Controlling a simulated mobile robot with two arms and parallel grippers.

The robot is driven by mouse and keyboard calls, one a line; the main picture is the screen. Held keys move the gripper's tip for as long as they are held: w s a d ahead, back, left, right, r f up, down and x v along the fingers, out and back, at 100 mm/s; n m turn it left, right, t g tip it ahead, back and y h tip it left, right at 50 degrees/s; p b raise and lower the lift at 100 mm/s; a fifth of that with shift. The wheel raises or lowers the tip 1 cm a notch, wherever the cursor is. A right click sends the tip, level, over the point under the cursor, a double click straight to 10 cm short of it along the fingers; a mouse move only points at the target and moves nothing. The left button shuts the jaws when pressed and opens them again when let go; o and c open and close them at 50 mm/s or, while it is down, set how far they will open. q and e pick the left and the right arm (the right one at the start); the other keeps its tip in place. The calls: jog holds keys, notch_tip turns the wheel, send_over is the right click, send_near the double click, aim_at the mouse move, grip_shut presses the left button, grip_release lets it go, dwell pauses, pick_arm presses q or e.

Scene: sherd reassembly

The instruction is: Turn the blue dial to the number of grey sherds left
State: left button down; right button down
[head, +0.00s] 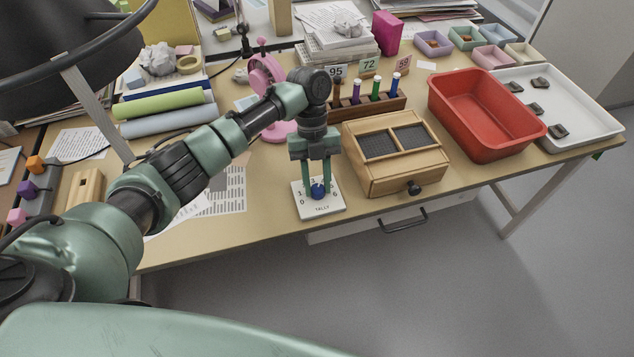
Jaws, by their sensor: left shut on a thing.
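The blue dial (318,191) sits on a white plate (324,211) marked TALLY, with small numbers around the dial. The plate lies near the front edge of the table. My left gripper (317,187) points down over the plate and is shut on the blue dial, its fingers on either side. The fingers hide part of the numbers, and I cannot tell which one the dial points to. Several dark grey sherds (558,131) lie apart from one another in the white tray (590,118) at the right. My right gripper is not in view.
A red bin (480,120) stands left of the white tray and looks empty. A wooden box (395,165) with dark mesh panels and a black knob stands right of the dial plate. A rack of coloured tubes (365,106) is behind. Papers lie left of the plate.

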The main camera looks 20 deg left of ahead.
pick_arm(q)
jog(key=c, duration=1.1)
grip_release()
jog(key=shift+o, duration=0.2)
jog(key=b+v, duration=0.1)
jog(key=v, duration=0.6)
jog(key=shift+w+r, duration=0.15)
jog(key=shift+r, duration=0.2)
jog(key=shift+a, duration=0.1)
